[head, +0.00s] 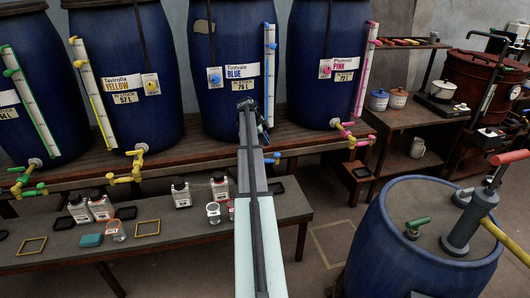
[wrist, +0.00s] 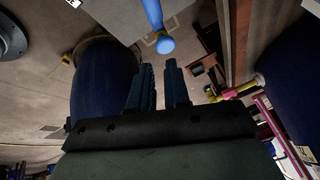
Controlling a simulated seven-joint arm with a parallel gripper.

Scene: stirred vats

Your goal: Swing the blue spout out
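The blue spout (head: 272,158) shows just right of my arm in the head view, below the vat labelled "Tintvale BLUE" (head: 240,45); my arm hides part of it. In the wrist view the blue spout (wrist: 153,12) comes down from the top edge and ends in a rounded blue knob (wrist: 166,45). My gripper (wrist: 158,66) has its two dark fingers apart with nothing between them. The knob is just beyond the fingertips in that picture; whether they touch I cannot tell. In the head view my arm hides most of the gripper.
A pink spout (head: 350,132) sits to the right and a yellow one (head: 128,168) to the left on the vat bench (head: 190,147). A lower table (head: 190,228) holds bottles and jars. A blue drum with a pump (head: 385,235) stands at the front right.

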